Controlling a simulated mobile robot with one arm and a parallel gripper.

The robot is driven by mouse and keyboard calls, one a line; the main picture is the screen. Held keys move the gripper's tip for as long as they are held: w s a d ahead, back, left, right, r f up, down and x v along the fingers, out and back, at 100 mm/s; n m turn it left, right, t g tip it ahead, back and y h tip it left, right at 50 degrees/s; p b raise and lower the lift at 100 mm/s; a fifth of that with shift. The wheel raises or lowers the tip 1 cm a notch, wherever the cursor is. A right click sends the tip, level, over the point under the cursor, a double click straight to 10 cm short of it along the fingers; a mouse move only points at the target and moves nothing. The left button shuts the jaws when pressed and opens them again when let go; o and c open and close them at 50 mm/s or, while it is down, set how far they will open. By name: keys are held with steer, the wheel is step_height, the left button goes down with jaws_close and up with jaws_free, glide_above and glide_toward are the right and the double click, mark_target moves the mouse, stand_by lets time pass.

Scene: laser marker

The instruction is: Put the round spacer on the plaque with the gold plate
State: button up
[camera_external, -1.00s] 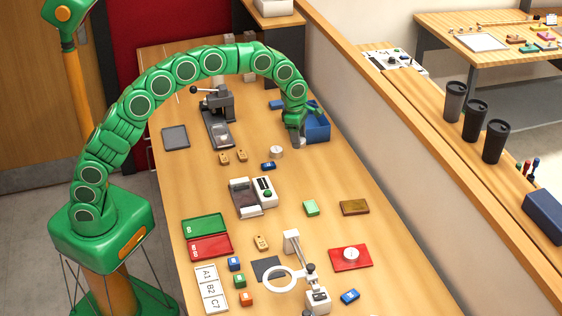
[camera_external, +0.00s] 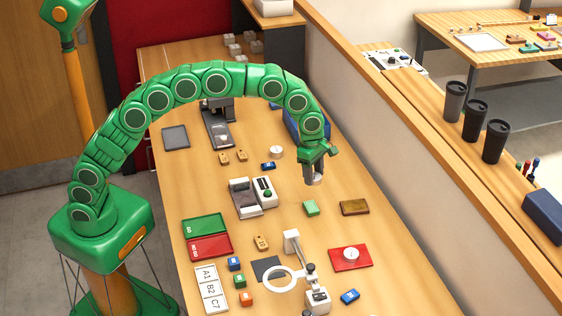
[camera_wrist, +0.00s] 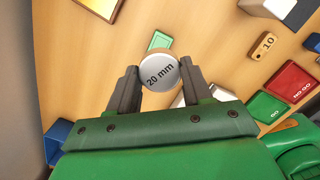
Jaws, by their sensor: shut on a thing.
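My gripper (camera_external: 313,180) is above the right part of the table, behind the green block and the brown plaque. In the wrist view my gripper (camera_wrist: 157,85) is shut on a round grey spacer (camera_wrist: 160,72) marked "20 mm", held between the fingertips. The spacer (camera_external: 314,180) is partly hidden by the fingers in the external view. The plaque with the gold plate (camera_external: 354,207) lies flat on the table, brown-edged and apart from the gripper. Part of it also shows at the top left of the wrist view (camera_wrist: 101,6).
A green block (camera_external: 311,208) lies left of the plaque. A red plate (camera_external: 338,263) with a round white piece lies in front. Another round piece (camera_external: 276,152) stands farther back. A blue bin (camera_external: 302,130) is behind my gripper. A partition runs along the right.

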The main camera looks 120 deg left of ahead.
steer(key=shift+w+a+f, duration=0.3)
steer(key=shift+w+a, duration=0.15)
steer(key=shift+w, duration=0.3)
steer(key=shift+w+a+f, duration=1.2)
steer(key=shift+w+a, duration=0.05)
steer(key=shift+w, duration=0.85)
glide_above(347, 207)
steer(key=shift+s+d+f, duration=0.1)
steer(key=shift+s+f, duration=0.15)
steer(key=shift+f, duration=1)
steer(key=shift+s+d+f, duration=0.1)
steer(key=shift+s+f, duration=0.1)
steer(key=shift+f, duration=1)
steer(key=shift+w+f, duration=0.1)
steer(key=shift+f, duration=0.05)
steer(key=shift+w+a+f, duration=0.15)
steer(key=shift+f, duration=1.6)
steer(key=shift+f, duration=0.15)
steer(key=o, duration=1.1)
